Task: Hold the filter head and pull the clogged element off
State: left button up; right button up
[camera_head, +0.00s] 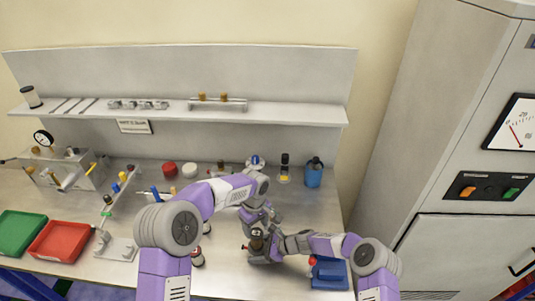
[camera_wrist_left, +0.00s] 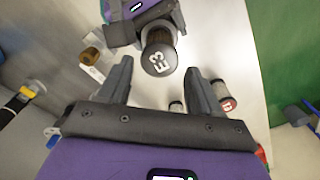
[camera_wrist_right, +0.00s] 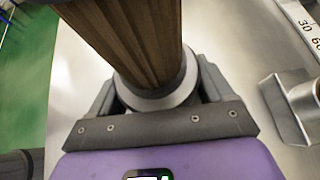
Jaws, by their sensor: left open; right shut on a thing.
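The clogged element is a brown pleated cylinder (camera_wrist_right: 140,45) with a dark end cap marked "E3", which faces my left wrist camera (camera_wrist_left: 160,58). In the right wrist view it rises from the grey filter head (camera_wrist_right: 158,98), a round collar. My right gripper (camera_wrist_right: 155,85) is shut on this head, its fingers on either side of it. In the head view the element's dark end (camera_head: 257,241) shows just above the bench. My left gripper (camera_wrist_left: 158,68) is open, its fingers pointing towards the cap with a gap; contact is not visible. The join of element and head is partly hidden.
Small canisters (camera_wrist_left: 227,103) stand close by on the bench. A blue tray (camera_head: 329,273) lies right of my right gripper. Green (camera_head: 20,232) and red (camera_head: 60,241) trays are far left. A fixture with a gauge (camera_head: 43,138) and a shelf (camera_head: 180,110) stand behind.

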jog(key=o, duration=0.9)
jog(key=shift+s+d+f, duration=0.1)
jog(key=shift+s+f, duration=0.05)
jog(key=shift+f, duration=0.1)
jog(key=shift+c, duration=0.2)
jog(key=shift+r, duration=0.1)
